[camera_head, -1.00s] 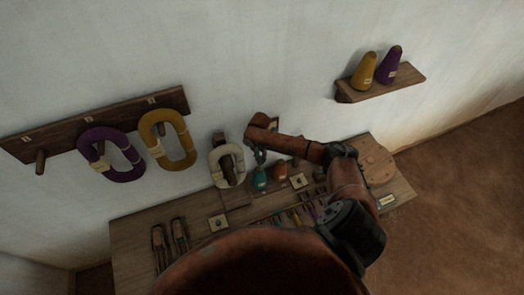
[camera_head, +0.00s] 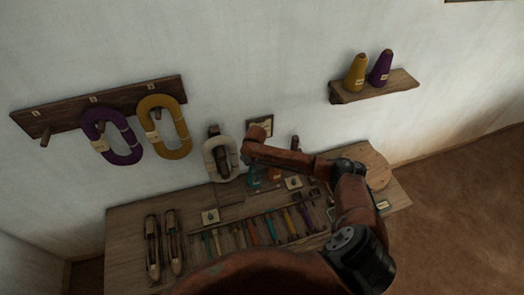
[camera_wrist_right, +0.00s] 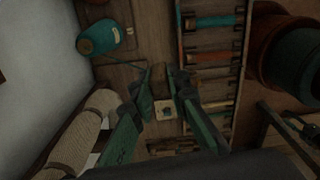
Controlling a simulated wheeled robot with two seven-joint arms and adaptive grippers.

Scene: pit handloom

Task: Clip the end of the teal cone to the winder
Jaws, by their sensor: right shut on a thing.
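The teal cone (camera_head: 254,181) stands at the back of the table, partly hidden by my right arm. It also shows at the upper left of the right wrist view (camera_wrist_right: 103,38), with a pale label. My right gripper (camera_wrist_right: 165,92) points down over the table, a short way from the cone. It is shut on a thin teal piece (camera_wrist_right: 146,100), seemingly the yarn end; the dark fingers make the grip hard to see. A cream hank on a wooden holder (camera_head: 222,160), possibly the winder, is at the wall left of the cone. My left gripper is out of view.
Several bobbins (camera_head: 270,228) lie in a tray at the table's middle. Two shuttles (camera_head: 152,243) lie at the left. Purple (camera_head: 122,144) and mustard (camera_head: 166,128) hanks hang on a wall rack. A shelf (camera_head: 374,91) holds two cones. The table's front left is clear.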

